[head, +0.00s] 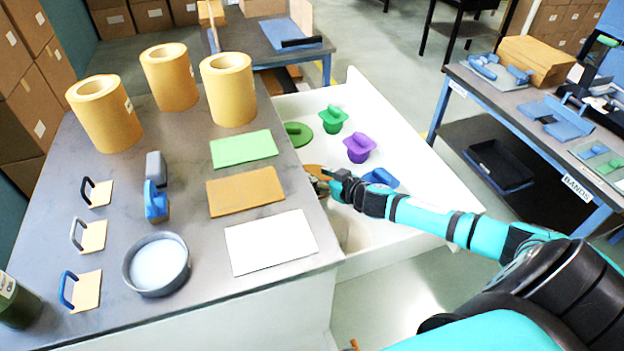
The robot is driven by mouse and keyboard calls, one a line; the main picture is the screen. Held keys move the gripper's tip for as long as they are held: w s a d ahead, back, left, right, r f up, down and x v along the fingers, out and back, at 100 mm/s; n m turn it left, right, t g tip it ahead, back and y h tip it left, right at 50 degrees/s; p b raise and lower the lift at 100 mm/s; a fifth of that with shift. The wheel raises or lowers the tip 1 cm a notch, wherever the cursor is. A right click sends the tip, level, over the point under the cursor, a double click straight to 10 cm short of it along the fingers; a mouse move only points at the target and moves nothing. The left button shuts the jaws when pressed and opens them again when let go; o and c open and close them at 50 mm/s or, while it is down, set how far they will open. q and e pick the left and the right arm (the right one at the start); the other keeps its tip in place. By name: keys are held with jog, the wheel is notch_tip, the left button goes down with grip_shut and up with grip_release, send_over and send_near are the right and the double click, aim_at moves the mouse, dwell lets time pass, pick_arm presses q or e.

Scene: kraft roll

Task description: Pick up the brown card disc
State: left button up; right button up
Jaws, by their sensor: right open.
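The brown card disc (314,168) lies in the white open drawer (405,165) beside the grey table's right edge, and only part of it shows. My right gripper (319,184) reaches in from the right and is at the disc's near side, over the drawer. It is open. The gripper and wrist hide part of the disc, and I cannot tell whether the fingers touch it. My left gripper is not in view.
The drawer also holds a green disc (297,133) and green (332,119), purple (359,147) and blue (381,178) handled pieces. Coloured sheets, including a brown one (245,191), lie on the table (205,235) left of the gripper. Tan rolls (229,90) stand at the back.

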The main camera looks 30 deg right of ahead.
jog(key=shift+x, duration=1.1)
grip_shut()
